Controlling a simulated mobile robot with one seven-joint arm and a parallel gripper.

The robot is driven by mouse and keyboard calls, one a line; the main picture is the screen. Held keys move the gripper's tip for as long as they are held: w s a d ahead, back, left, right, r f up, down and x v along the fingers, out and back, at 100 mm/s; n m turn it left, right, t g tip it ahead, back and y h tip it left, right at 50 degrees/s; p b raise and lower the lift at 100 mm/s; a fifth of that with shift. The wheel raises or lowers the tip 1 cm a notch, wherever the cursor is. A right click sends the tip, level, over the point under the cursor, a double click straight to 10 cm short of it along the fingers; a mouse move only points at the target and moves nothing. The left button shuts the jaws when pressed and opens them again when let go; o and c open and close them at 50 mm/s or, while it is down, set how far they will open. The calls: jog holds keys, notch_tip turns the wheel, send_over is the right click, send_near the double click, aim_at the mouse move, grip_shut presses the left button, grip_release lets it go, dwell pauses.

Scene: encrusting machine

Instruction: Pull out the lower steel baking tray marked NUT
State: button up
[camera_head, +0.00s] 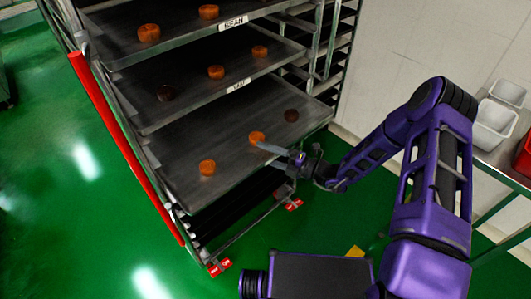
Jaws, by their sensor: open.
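The lower steel tray (225,145) projects from the rack, with two orange cakes (207,167) and a dark one (291,115) on it. No label is readable on its front edge, part of which my gripper covers. The middle tray (190,100) above it has a small label (238,85), too blurred to read surely. My gripper (273,151) is open at the lower tray's front edge, near its middle. A pale finger overlaps the tray surface close to the middle cake (257,137). I cannot tell whether the fingers touch the tray.
The upper tray (180,38) is marked BEAN. The rack has a red side post (120,140) and red feet (220,268). At right, a steel table (515,155) holds white tubs (494,122) by a pale wall. Green floor in front of the rack is mostly clear.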

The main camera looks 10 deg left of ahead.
jog(key=v, duration=1.7)
jog(key=shift+s+d, duration=0.15)
jog(key=shift+d, duration=0.05)
jog(key=shift+f+b, duration=0.15)
jog(key=shift+b, duration=0.15)
